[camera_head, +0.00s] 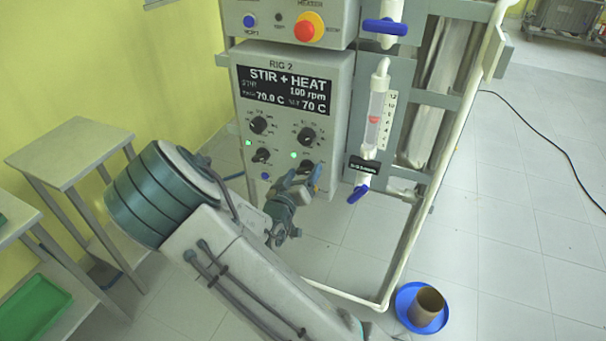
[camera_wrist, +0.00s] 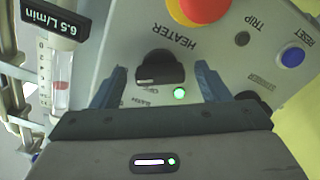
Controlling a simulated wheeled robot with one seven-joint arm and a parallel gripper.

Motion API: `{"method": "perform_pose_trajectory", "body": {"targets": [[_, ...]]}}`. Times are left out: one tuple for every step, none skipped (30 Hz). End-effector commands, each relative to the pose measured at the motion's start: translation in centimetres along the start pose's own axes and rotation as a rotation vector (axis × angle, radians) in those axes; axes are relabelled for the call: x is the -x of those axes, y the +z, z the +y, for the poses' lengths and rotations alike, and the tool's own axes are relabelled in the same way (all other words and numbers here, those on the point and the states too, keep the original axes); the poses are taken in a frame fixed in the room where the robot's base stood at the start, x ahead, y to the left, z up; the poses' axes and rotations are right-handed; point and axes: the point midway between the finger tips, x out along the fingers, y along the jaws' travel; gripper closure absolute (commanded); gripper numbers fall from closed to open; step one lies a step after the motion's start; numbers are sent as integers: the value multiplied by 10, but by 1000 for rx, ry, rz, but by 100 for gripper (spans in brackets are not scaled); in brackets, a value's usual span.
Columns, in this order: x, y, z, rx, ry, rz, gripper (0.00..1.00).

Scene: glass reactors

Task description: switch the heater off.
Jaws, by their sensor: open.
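The heater knob (camera_wrist: 160,66) is black with a pale mark along its lower edge, under an upside-down HEATER label in the wrist view. A green lamp (camera_wrist: 179,93) beside it is lit. My gripper (camera_wrist: 160,78) is open, with one blue finger on each side of the knob; I cannot tell whether they touch it. In the head view my gripper (camera_head: 303,179) is at the lower right knob (camera_head: 307,166) of the RIG 2 panel (camera_head: 243,120), partly covering it. The display (camera_head: 285,90) reads STIR + HEAT, 100 rpm, 70.0 C and set 70 C.
A red emergency button (camera_wrist: 205,8), a TRIP lamp (camera_wrist: 242,38) and a blue RESET button (camera_wrist: 292,57) are close to the heater knob. A flow tube (camera_head: 375,120) with blue valve handles (camera_head: 358,193) stands to the right. A blue dish (camera_head: 409,309) is on the floor.

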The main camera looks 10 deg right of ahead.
Motion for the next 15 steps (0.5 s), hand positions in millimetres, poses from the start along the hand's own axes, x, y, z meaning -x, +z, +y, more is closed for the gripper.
{"method": "perform_pose_trajectory", "body": {"targets": [[0, 0, 0, 0, 0, 0, 34], [0, 0, 0, 0, 0, 0, 42], [0, 0, 0, 0, 1, 0, 53], [0, 0, 0, 0, 1, 0, 62], [0, 0, 0, 0, 1, 0, 70], [0, 0, 0, 0, 1, 0, 76], [0, 0, 0, 0, 1, 0, 76], [0, 0, 0, 0, 1, 0, 76], [0, 0, 0, 0, 1, 0, 76], [0, 0, 0, 1, 1, 0, 76], [0, 0, 0, 2, 1, 0, 76], [0, 0, 1, 6, 1, 0, 76], [0, 0, 1, 10, 1, 0, 76], [0, 0, 1, 15, 1, 0, 76], [0, -1, 1, 25, 1, 0, 76]]}}
